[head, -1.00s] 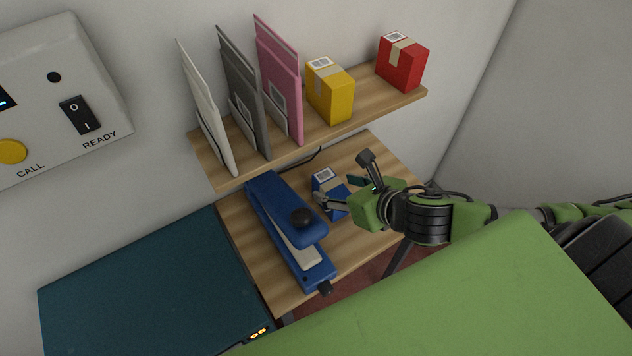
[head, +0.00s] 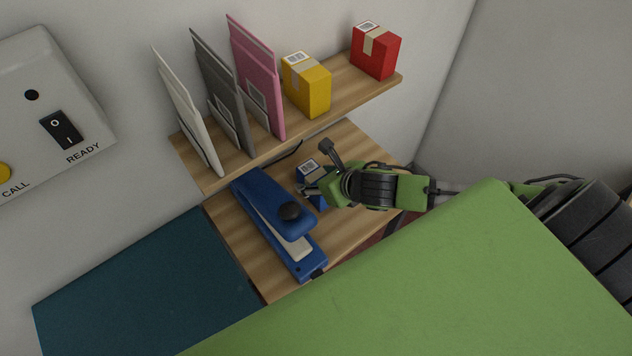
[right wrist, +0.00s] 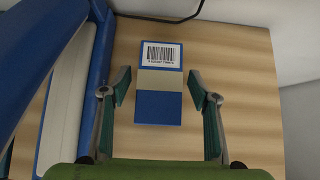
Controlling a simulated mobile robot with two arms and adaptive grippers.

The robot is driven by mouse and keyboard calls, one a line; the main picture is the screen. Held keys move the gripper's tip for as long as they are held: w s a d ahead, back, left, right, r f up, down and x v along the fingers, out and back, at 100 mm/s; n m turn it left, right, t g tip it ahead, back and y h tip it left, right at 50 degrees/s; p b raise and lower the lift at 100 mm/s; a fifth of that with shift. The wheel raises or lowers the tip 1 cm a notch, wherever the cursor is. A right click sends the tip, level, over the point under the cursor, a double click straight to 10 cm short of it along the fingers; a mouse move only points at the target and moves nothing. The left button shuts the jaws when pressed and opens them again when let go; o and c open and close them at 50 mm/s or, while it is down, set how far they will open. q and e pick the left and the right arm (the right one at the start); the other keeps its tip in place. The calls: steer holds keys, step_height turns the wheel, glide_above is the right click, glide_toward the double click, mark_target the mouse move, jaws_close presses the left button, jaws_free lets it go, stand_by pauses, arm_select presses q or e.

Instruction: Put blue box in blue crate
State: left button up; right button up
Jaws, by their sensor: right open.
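The small blue box (head: 308,167), with a white barcode label and a beige band, lies on the wooden table beside the blue stapler. My right gripper (head: 314,184) is at the box and partly hides it in the head view. In the right wrist view the blue box (right wrist: 158,108) shows its top face between the two spread fingers of my right gripper (right wrist: 160,88). A strip of wood shows on each side between box and finger, so the gripper is open and holds nothing. The blue crate and my left gripper are not in view.
The large blue stapler (head: 268,205) stands close on the left of the box. A wooden shelf (head: 345,97) above the table bears envelopes, a yellow box (head: 306,85) and a red box (head: 376,51). A dark teal surface (head: 140,290) lies at lower left.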

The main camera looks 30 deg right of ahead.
steer(key=shift+p+x, duration=0.55)
steer(key=shift+x, duration=1.95)
steer(key=shift+w+r, duration=0.1)
steer(key=shift+r, duration=0.05)
steer(key=c, duration=1.5)
